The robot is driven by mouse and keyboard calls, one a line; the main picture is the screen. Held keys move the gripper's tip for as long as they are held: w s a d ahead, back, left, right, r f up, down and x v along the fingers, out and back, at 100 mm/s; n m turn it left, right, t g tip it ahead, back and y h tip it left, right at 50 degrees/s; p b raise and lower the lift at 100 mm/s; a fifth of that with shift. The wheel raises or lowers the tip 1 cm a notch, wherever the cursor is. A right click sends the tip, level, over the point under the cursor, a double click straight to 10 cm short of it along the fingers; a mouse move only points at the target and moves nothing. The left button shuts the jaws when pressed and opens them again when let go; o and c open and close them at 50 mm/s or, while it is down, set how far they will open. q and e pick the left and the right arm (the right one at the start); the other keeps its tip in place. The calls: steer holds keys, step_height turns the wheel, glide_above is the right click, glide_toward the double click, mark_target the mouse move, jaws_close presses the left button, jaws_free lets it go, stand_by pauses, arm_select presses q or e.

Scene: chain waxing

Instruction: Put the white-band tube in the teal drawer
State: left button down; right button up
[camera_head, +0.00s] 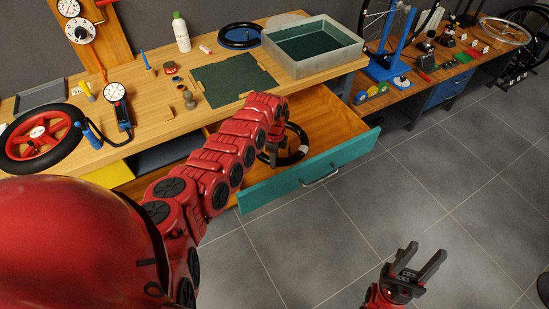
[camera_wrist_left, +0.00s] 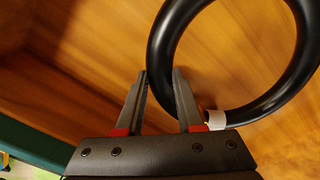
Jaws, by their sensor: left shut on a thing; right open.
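The white-band tube is a black ring (camera_head: 297,158) with a white band. It is inside the open teal drawer (camera_head: 345,165), over the wooden floor; I cannot tell if it touches the floor. My left gripper (camera_head: 273,157) reaches down into the drawer and is shut on the ring's near-left side. In the left wrist view the tube (camera_wrist_left: 158,50) passes between the fingertips (camera_wrist_left: 161,76), with the white band just right of the right finger. My arm hides part of the drawer and tube. My right gripper (camera_head: 427,252) is open and empty above the grey floor.
On the bench are a metal tray (camera_head: 350,54), a green mat (camera_head: 235,80), another black ring (camera_head: 240,37), a white bottle (camera_head: 181,33) and a red-rimmed wheel (camera_head: 40,135). A blue stand (camera_head: 388,62) is on the bench at right. The floor before the drawer is clear.

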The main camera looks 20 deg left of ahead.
arm_select(q)
steer(key=shift+f, duration=0.2)
steer(key=c, duration=0.5)
jaws_free()
steer(key=shift+c, duration=0.2)
steer(key=shift+r, duration=0.55)
step_height(320, 180, up, 11)
steer(key=b, duration=0.2)
